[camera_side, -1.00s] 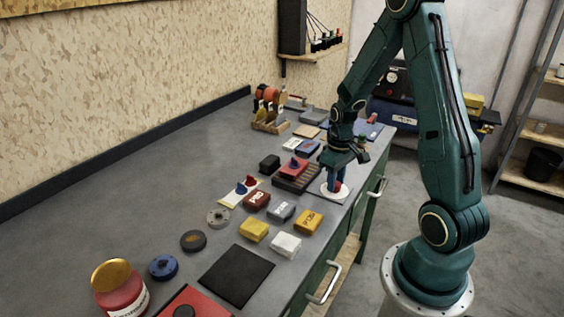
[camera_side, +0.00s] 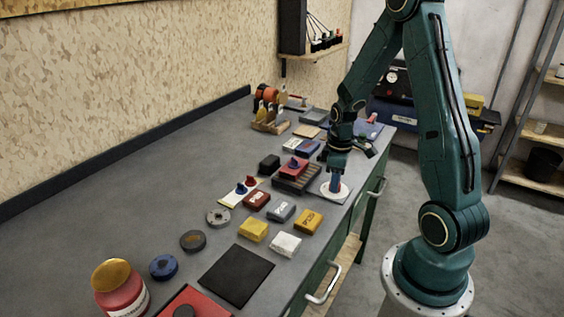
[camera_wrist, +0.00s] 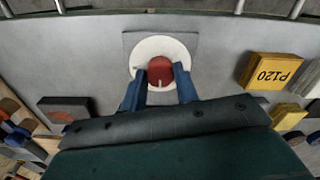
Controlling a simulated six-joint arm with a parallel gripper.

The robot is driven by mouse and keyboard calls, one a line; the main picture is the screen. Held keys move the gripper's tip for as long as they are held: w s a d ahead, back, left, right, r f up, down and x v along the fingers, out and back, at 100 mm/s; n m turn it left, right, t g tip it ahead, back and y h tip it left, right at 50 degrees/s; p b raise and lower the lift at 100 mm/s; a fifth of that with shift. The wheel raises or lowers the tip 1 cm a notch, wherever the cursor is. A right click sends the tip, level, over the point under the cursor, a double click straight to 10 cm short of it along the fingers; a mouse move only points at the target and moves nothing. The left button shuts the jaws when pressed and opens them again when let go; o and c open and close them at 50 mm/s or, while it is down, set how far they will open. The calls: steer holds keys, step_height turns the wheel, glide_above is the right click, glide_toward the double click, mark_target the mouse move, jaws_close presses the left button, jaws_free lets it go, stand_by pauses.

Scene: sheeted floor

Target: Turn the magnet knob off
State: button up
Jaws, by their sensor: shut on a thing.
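The red magnet knob (camera_wrist: 160,72) shows between my blue fingertips in the wrist view, with a small pale mark on its lower edge. It sits on a round white dial (camera_wrist: 162,43) set on a grey square plate (camera_wrist: 129,38). In the side view the white dial (camera_side: 344,194) lies near the bench's front edge. My gripper (camera_wrist: 160,70) is shut on the knob, one finger on each side. In the side view my gripper (camera_side: 335,184) points down over the dial, and its fingers hide the knob.
A yellow P120 block (camera_wrist: 270,70) lies to the right in the wrist view. In the side view a dark ribbed block (camera_side: 298,178) stands just left of the dial. Several small blocks lie nearer the camera. The bench's left side (camera_side: 170,170) is mostly clear.

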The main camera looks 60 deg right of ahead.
steer(key=shift+w, duration=0.1)
steer(key=o, duration=1)
steer(key=shift+r, duration=0.1)
step_height(320, 180, up, 14)
steer(key=shift+f, duration=0.15)
steer(key=shift+a, duration=0.1)
steer(key=s+a+r+m+t, duration=0.1)
steer(key=s+a+r+t, duration=0.1)
steer(key=a, duration=0.5)
steer(key=s+a+r+m+t, duration=0.1)
steer(key=s+a+r, duration=0.3)
steer(key=a, duration=0.3)
steer(key=s+a+r+t, duration=0.2)
steer(key=s+a+r, duration=0.1)
steer(key=a, duration=0.3)
steer(key=shift+s+a+r+m+t, duration=0.15)
steer(key=shift+s+a+r+m, duration=0.05)
steer(key=shift+s, duration=0.2)
steer(key=shift+s+a+r+m+t, duration=0.15)
steer(key=shift+s+a+r+m, duration=0.05)
steer(key=shift+s, duration=0.15)
